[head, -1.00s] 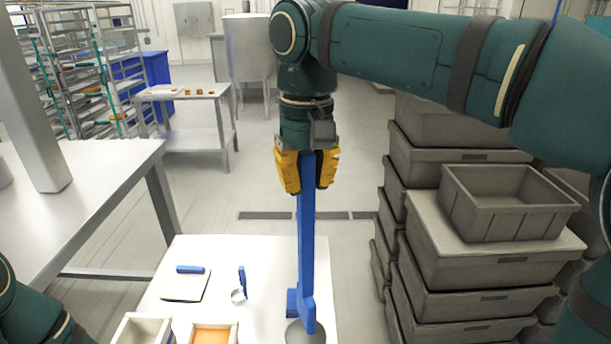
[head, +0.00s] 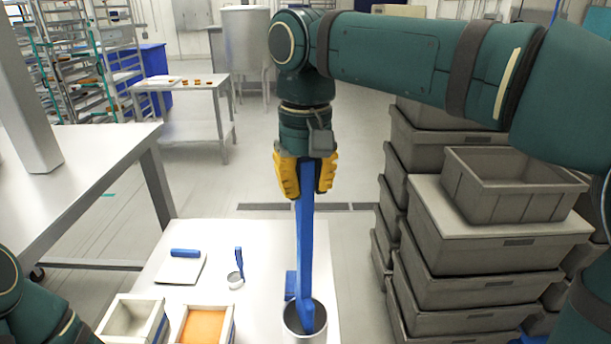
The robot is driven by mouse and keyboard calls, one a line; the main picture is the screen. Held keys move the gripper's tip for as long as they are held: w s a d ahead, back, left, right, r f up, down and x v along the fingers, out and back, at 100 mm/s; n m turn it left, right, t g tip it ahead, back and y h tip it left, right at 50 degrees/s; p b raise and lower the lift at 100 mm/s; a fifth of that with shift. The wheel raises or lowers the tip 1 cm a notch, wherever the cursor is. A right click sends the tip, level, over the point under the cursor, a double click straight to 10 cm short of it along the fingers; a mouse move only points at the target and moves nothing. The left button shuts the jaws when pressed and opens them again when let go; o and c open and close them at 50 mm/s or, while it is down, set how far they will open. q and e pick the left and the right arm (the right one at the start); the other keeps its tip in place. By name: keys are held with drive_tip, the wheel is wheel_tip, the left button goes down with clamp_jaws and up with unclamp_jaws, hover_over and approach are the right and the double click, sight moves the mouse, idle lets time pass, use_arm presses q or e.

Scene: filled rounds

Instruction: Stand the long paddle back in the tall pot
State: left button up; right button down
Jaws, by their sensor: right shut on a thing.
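The long blue paddle (head: 306,235) hangs nearly upright from my right gripper (head: 306,175), whose yellow fingers are shut on its upper end. The tall pot (head: 290,318) is a grey metal cylinder at the front right of the low white table, partly cut off by the bottom edge. The paddle's lower end overlaps the pot's round opening. I cannot tell how far inside the rim it reaches. My left gripper is out of view; only part of my left arm shows at lower left.
Stacked grey crates (head: 480,250) stand close on the right.

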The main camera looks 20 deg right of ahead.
wheel_tip(320, 180, down, 11)
drive_tip(key=b, duration=0.6)
drive_tip(key=shift+b, duration=0.35)
drive_tip(key=shift+f+b, duration=0.65)
drive_tip(key=shift+f, duration=0.55)
idle(0.5)
drive_tip(key=c, duration=0.9)
unclamp_jaws()
wheel_tip(320, 180, up, 12)
